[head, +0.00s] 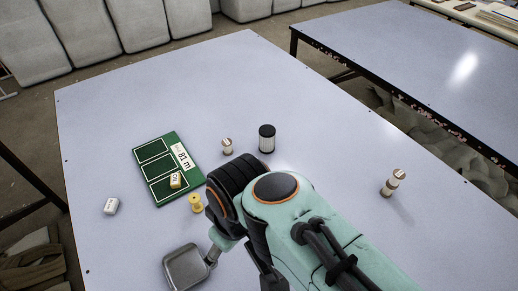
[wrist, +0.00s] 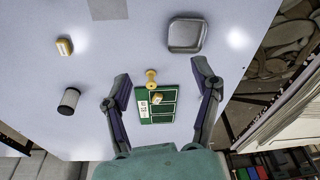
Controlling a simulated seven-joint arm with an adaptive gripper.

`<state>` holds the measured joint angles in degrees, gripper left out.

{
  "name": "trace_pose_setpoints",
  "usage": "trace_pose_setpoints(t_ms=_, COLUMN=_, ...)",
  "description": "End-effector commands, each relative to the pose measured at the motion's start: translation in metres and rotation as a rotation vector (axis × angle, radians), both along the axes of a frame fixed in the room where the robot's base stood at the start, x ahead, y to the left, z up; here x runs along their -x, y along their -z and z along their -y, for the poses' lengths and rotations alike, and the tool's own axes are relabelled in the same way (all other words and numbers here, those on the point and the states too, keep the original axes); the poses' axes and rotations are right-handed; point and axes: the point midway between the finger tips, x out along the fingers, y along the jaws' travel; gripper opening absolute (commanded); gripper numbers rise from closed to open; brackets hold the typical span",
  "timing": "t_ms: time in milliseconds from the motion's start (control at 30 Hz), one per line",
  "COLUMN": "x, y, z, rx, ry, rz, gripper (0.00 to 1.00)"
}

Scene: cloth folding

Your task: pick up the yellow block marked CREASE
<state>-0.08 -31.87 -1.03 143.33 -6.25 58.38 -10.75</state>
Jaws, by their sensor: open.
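In the wrist view the block (wrist: 158,98) sits on the green board (wrist: 168,118), between the two spread fingers in the picture. My gripper (wrist: 161,72) is open and empty, above the table and apart from the block. In the head view my arm hides most of the gripper.
A yellow spool (head: 196,203) stands close beside the board, near the block. A white block (head: 111,206) lies left, a metal tray (head: 185,267) in front. The table's far part is clear.

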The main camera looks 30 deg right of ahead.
Motion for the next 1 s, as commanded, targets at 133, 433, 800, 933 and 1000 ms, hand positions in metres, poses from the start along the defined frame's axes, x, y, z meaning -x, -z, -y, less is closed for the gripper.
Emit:
trace_pose_setpoints(t_ms=133, x=-0.077, y=-0.02, z=0.019, rx=0.057, ry=-0.062, rz=0.139, gripper=0.63)
trace_pose_setpoints(t_ms=433, x=-0.188, y=0.042, z=0.138, rx=0.152, ry=0.066, rz=0.11, gripper=0.63)
trace_pose_setpoints(t_ms=800, x=-0.139, y=0.191, z=0.244, rx=0.037, ry=0.352, rz=-0.177, gripper=0.63)
trace_pose_setpoints(t_ms=933, x=-0.13, y=0.203, z=0.251, rx=0.028, ry=0.38, rz=-0.188, gripper=0.63)
trace_pose_setpoints(t_ms=1000, x=-0.13, y=0.213, z=0.25, rx=0.028, ry=0.378, rz=-0.189, gripper=0.63)
